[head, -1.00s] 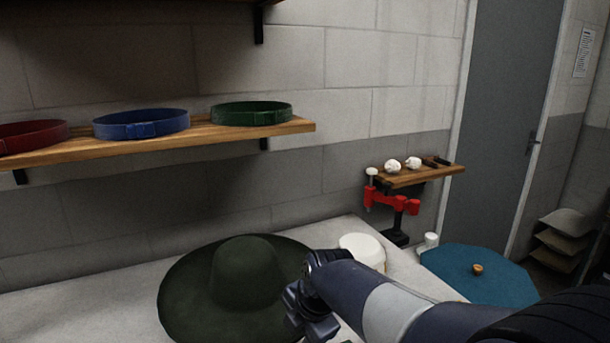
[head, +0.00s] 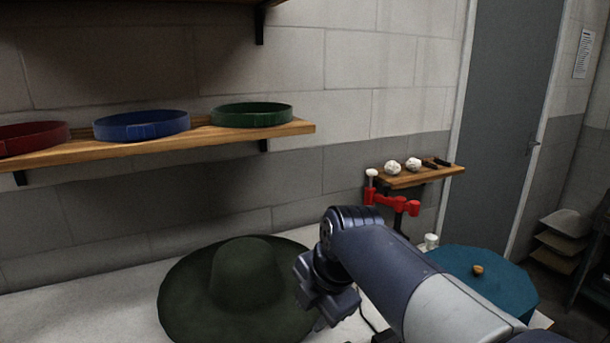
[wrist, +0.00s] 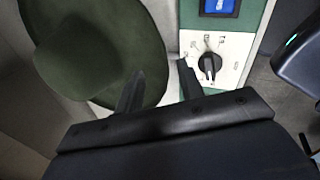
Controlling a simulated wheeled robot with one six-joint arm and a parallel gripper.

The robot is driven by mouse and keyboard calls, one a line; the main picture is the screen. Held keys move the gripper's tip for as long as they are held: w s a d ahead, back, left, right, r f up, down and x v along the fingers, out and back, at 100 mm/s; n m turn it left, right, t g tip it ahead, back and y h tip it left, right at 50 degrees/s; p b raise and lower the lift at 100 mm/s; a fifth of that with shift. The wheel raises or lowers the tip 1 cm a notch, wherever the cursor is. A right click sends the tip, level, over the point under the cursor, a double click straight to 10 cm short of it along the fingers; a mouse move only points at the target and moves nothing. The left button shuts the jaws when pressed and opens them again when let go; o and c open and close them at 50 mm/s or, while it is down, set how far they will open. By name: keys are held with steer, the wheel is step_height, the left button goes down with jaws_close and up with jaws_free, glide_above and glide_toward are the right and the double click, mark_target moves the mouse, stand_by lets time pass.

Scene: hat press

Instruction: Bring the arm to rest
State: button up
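My arm (head: 385,265) reaches in from the lower right of the head view, its wrist bent downward. My gripper (wrist: 160,85) is open in the wrist view, its two dark fingers apart with nothing between them. A dark green wide-brimmed hat (head: 245,285) lies on the pale worktop just left of the gripper; it also fills the upper left of the wrist view (wrist: 95,50). In the head view the fingertips are hard to make out near the hat's right brim.
A panel with a black knob (wrist: 209,66) and a blue display (wrist: 218,7) lies beyond the fingers. A shelf (head: 180,146) holds red, blue and green bands. A red clamp-like fixture (head: 392,203) and a blue-topped table (head: 485,275) stand at right.

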mark_target(299, 333)
steer(key=x, duration=0.9)
steer(key=shift+w+f+b, duration=0.1)
steer(key=shift+f+b, duration=0.25)
steer(key=shift+b, duration=0.05)
steer(key=shift+w+a+p, duration=0.15)
steer(key=shift+a+p, duration=0.05)
steer(key=shift+p, duration=0.15)
step_height(299, 333, up, 11)
steer(key=p, duration=0.8)
steer(key=shift+f+p, duration=0.2)
steer(key=shift+p, duration=0.1)
